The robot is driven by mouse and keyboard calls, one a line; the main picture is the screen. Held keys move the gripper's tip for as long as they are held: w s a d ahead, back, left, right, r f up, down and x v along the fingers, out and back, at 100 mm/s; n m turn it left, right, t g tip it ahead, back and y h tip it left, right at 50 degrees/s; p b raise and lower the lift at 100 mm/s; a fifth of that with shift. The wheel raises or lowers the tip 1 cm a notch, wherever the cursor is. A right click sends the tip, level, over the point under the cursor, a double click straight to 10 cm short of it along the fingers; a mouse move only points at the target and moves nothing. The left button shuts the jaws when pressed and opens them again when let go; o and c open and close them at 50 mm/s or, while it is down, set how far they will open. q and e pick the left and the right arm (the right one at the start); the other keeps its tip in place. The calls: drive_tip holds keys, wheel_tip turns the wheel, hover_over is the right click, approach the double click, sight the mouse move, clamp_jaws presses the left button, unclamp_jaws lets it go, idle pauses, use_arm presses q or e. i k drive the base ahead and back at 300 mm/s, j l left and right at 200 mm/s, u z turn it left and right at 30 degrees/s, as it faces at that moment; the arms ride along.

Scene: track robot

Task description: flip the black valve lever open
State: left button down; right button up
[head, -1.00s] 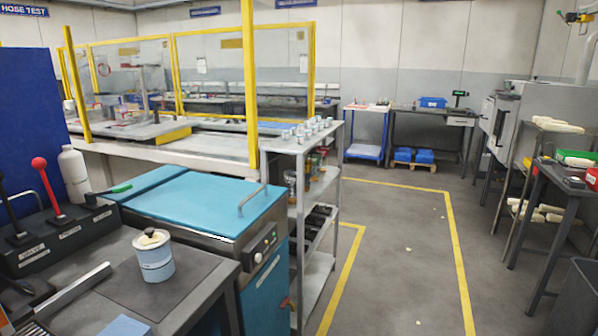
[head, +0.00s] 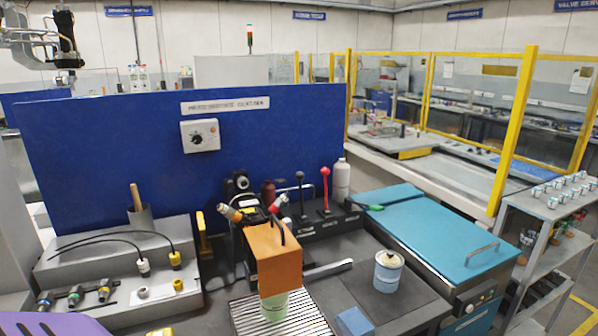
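The black valve lever (head: 302,196) stands up from a dark control box (head: 328,226) in front of the blue panel, in the head view. It looks close to upright. A red-knobbed lever (head: 325,186) stands just to its right on the same box. A lever with a green grip (head: 369,207) lies low at the box's right end. The foot of the black lever is partly hard to make out behind nearby tools. Neither of my grippers shows in this view, and nothing touches the lever.
An orange block (head: 274,260) over a green cup (head: 274,305) stands on a slatted tray (head: 246,318), left of and nearer than the lever box. A lidded can (head: 388,272), white bottle (head: 341,180) and blue block (head: 355,322) are nearby. Dark bench surface shows between them.

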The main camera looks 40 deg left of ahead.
sight(300, 176)
drive_tip(key=u, duration=1.2)
drive_tip(key=l+u, duration=0.25)
drive_tip(key=k+l+u, duration=0.25)
drive_tip(key=l, duration=0.2)
drive_tip(key=i+l, duration=0.05)
